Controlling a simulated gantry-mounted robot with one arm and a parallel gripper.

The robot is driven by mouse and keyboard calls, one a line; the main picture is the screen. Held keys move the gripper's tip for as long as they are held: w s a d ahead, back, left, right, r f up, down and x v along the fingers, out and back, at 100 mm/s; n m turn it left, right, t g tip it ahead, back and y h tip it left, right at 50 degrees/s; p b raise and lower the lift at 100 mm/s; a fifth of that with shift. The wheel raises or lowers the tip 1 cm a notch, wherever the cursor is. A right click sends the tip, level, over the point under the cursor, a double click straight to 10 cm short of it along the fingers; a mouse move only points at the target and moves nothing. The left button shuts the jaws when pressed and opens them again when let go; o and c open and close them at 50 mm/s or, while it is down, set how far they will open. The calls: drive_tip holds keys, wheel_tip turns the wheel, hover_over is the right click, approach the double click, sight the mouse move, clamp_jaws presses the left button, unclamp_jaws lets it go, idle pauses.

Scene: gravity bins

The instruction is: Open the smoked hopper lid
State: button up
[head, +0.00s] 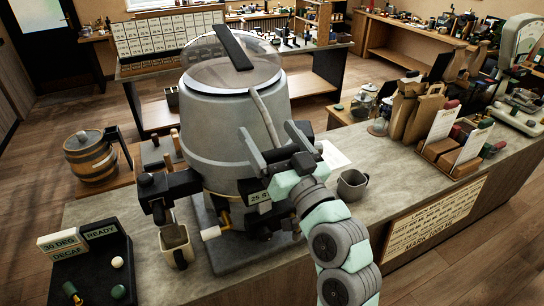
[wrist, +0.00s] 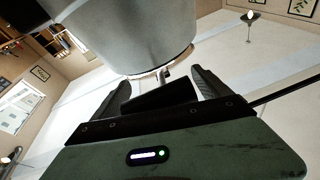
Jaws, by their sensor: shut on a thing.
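The smoked hopper lid (head: 212,72) is a clear, tinted dome on top of the large grey hopper (head: 222,128), with a dark strip (head: 233,47) across it. It appears to sit down on the hopper. A grey bar (head: 258,106) runs from near the lid's rim down the hopper's front to my gripper (head: 267,130). In the wrist view, a dark block (wrist: 160,97) lies between the fingers of my gripper (wrist: 160,78), just below the hopper body (wrist: 130,35). My gripper is shut on this block, which seems to be the bar's end; the exact contact is unclear.
A grey mug (head: 352,186) stands right of my arm. A pale cup (head: 177,246) is under the spout at left, near a black tray (head: 92,272) with small balls. A barrel (head: 90,158) stands behind. Paper bags (head: 424,112) and cards crowd the counter's right.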

drive_tip(key=w+f+t+y+b, duration=0.1)
drive_tip(key=b, duration=0.7)
drive_tip(key=w+a+f+t+y+b, duration=0.1)
drive_tip(key=f+b, duration=0.1)
drive_tip(key=b, duration=0.6)
drive_tip(key=w+f+t+y+b, duration=0.1)
drive_tip(key=f+t+b, duration=0.1)
drive_tip(key=b, duration=0.6)
drive_tip(key=shift+w+a+n, duration=0.15)
drive_tip(key=shift+a+n, duration=0.1)
drive_tip(key=shift+n, duration=0.15)
drive_tip(key=shift+w+r+b, duration=0.1)
drive_tip(key=shift+r+b, duration=0.1)
drive_tip(key=shift+b, duration=0.45)
drive_tip(key=o, duration=1.9)
drive_tip(key=v, duration=1)
drive_tip(key=shift+f+p, duration=0.4)
drive_tip(key=shift+p, duration=0.05)
